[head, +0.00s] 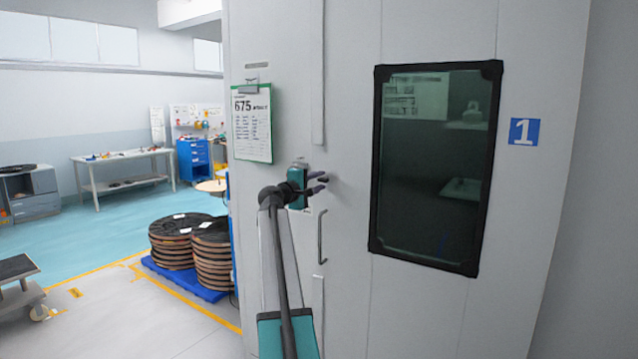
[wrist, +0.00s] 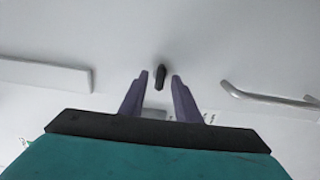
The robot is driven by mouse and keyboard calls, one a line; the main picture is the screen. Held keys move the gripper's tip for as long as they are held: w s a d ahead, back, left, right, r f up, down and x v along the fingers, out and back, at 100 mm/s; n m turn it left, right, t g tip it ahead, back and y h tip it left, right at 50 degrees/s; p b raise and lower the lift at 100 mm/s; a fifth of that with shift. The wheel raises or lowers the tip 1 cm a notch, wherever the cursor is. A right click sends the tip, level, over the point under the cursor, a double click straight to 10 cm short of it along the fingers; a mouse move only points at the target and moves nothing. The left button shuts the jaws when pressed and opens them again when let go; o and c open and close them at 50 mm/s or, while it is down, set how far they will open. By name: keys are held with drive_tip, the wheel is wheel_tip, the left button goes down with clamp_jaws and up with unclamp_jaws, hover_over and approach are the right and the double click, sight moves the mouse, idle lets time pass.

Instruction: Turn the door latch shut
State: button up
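The door latch is a small black turn knob (wrist: 160,77) on the light grey door (head: 345,270). In the wrist view it lies between the fingertips of my gripper (wrist: 160,75), with a gap on both sides. Its long side points nearly straight up and down in that picture. My gripper is open and empty; its two purple fingers stand apart. In the head view my gripper (head: 318,183) reaches the door just above the handle, and the latch is hard to make out there. How near the fingertips are to the door surface is hard to tell.
A metal pull handle (head: 321,237) sits below my gripper; it also shows at right in the wrist view (wrist: 265,98). A dark window (head: 435,165) is to the right. A clipboard (head: 252,123) hangs upper left. Cable reels (head: 212,255) stand on a blue pallet at left.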

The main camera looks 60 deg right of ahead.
drive_tip(key=a+b, duration=0.2)
drive_tip(key=a, duration=1.1)
drive_tip(key=shift+a+b, duration=0.15)
drive_tip(key=shift+b, duration=0.15)
